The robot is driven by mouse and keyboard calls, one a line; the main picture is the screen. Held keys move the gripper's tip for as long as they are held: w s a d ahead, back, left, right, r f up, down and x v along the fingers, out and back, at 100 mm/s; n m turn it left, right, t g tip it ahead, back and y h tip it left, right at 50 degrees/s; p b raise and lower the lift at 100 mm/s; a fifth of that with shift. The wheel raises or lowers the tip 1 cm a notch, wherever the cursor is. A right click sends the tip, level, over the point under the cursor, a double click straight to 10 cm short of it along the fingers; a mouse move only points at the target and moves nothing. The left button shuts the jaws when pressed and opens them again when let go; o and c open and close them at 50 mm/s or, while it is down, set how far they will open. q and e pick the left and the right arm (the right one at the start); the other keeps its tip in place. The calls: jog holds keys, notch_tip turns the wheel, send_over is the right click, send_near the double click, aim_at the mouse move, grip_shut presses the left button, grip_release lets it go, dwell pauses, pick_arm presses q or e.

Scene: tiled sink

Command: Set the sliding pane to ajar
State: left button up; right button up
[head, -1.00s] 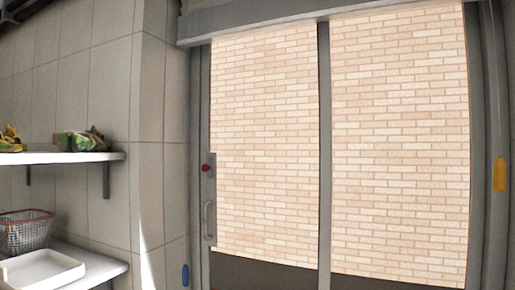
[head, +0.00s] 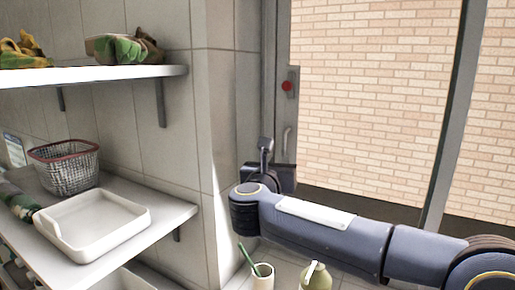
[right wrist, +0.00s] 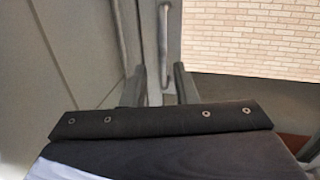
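The sliding pane (head: 365,110) is a tall glass panel with a grey frame, and a brick wall shows through it. Its left edge appears to sit against the grey jamb. A slim vertical handle (head: 287,142) is on its left stile, below a red lock button (head: 287,86). The handle also shows in the right wrist view (right wrist: 163,45). My right gripper (head: 266,148) is just left of the handle in the head view. In the right wrist view its fingers (right wrist: 160,82) are apart, with the handle ahead between them and no contact visible. My left gripper is not in view.
A cup with a green brush (head: 262,277) and a soap bottle (head: 316,277) stand below my right arm. A tiled wall corner (head: 218,130) is left of the gripper.

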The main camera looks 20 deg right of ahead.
aim_at(284, 154)
jog(key=shift+m+g, duration=0.3)
jog(key=shift+m, duration=0.2)
jog(key=p+x, duration=0.3)
jog(key=x, duration=0.3)
jog(key=shift+d+r, duration=0.1)
jog(key=shift+d, duration=0.05)
jog(key=shift+p+x, duration=0.35)
jog(key=shift+x, duration=0.5)
grip_shut()
